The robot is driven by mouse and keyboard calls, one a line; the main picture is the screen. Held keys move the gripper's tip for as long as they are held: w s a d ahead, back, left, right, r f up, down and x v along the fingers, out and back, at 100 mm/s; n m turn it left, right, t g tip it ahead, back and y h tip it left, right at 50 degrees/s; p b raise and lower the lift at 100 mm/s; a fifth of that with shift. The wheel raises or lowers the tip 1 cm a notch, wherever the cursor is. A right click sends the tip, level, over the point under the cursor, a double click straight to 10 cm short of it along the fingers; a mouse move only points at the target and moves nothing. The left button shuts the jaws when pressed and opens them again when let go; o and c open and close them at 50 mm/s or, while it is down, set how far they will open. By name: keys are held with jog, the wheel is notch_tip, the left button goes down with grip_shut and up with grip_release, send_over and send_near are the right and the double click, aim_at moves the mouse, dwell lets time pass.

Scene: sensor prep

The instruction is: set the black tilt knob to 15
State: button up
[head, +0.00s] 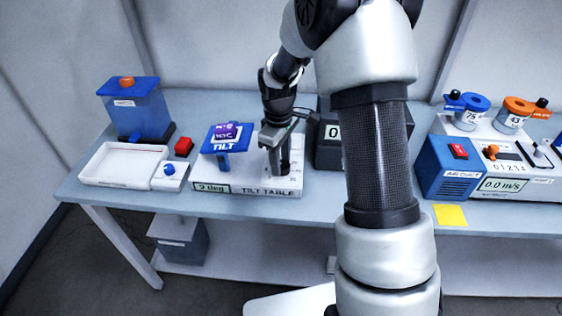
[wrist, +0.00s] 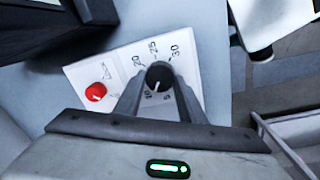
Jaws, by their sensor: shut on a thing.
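The black tilt knob (wrist: 159,76) sits on the white panel of the tilt table (head: 250,190), with printed numbers around it. Its white pointer line aims down in the wrist view, near the 10 mark. My gripper (wrist: 158,73) is shut on the knob, one finger on each side. The table's display (head: 211,188) appears to read 9 deg. The blue tilt platform (head: 222,139) carries a purple block (head: 226,131).
A red lock knob (wrist: 95,91) is beside the black knob. A dark box with a display (head: 332,132) stands just right of my gripper. A white tray (head: 122,166) and blue-lidded tank (head: 133,105) are on the left. A yellow note (head: 450,215) lies at the front edge.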

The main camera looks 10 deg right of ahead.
jog(key=m, duration=0.5)
jog(key=shift+w+m, duration=0.15)
jog(key=shift+m, duration=0.15)
jog(key=m, duration=0.4)
jog(key=shift+d+m, duration=0.1)
jog(key=shift+m, duration=0.6)
jog(key=o, duration=1)
jog(key=shift+o, duration=0.2)
notch_tip(320, 180, up, 17)
jog(key=a, duration=0.1)
jog(key=shift+r+p, duration=0.2)
jog(key=shift+p, duration=0.2)
jog(key=shift+r, duration=0.1)
